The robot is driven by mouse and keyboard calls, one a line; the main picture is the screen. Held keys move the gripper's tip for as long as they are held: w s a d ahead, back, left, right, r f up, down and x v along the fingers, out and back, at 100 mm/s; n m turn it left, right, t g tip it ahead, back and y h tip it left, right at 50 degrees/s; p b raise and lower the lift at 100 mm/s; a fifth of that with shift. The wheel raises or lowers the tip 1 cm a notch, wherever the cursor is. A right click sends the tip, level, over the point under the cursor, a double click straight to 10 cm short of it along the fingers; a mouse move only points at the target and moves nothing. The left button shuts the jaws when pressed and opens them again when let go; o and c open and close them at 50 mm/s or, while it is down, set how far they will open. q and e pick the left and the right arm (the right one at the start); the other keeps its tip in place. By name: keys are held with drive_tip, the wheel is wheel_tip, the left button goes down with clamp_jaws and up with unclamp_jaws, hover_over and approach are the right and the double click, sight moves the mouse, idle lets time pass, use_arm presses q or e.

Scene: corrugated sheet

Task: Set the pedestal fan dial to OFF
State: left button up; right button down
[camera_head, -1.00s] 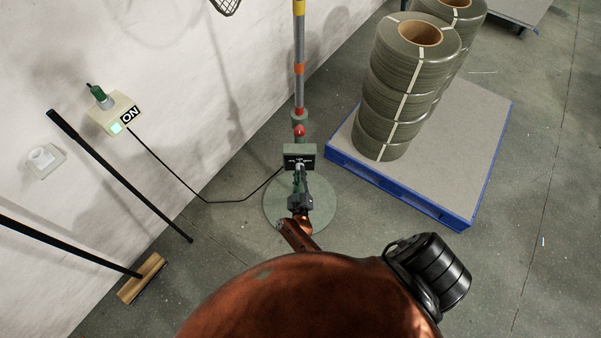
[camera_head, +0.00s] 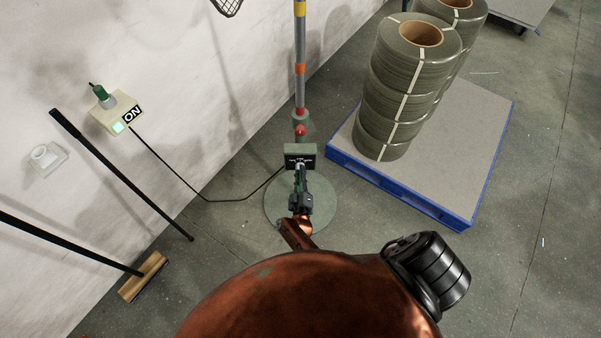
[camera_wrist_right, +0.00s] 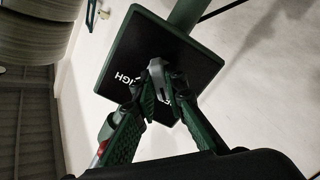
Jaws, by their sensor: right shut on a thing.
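The pedestal fan's pole (camera_head: 299,60) rises from a round green base (camera_head: 328,205) on the floor. Its control box (camera_head: 310,152) is dark-faced and green-edged, with small white lettering. My right gripper (camera_head: 300,170) reaches up to the box front. In the right wrist view, my right gripper (camera_wrist_right: 160,90) is shut on the grey dial (camera_wrist_right: 156,68) on the box's black panel (camera_wrist_right: 130,50). Part of the word HIGH shows beside the dial; the other lettering is mostly covered by the fingers. I cannot read the dial's setting. My left gripper is not in view.
A wall box (camera_head: 115,112) with a lit green lamp and an ON sign feeds a black cable to the fan. A broom (camera_head: 143,277) leans at left. A blue-edged pallet (camera_head: 480,150) with stacked strapping coils (camera_head: 405,90) stands at right.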

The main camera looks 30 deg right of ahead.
drive_tip(key=shift+w+a, duration=0.1)
drive_tip(key=shift+a, duration=0.05)
drive_tip(key=c, duration=2)
unclamp_jaws()
drive_tip(key=shift+o, duration=0.2)
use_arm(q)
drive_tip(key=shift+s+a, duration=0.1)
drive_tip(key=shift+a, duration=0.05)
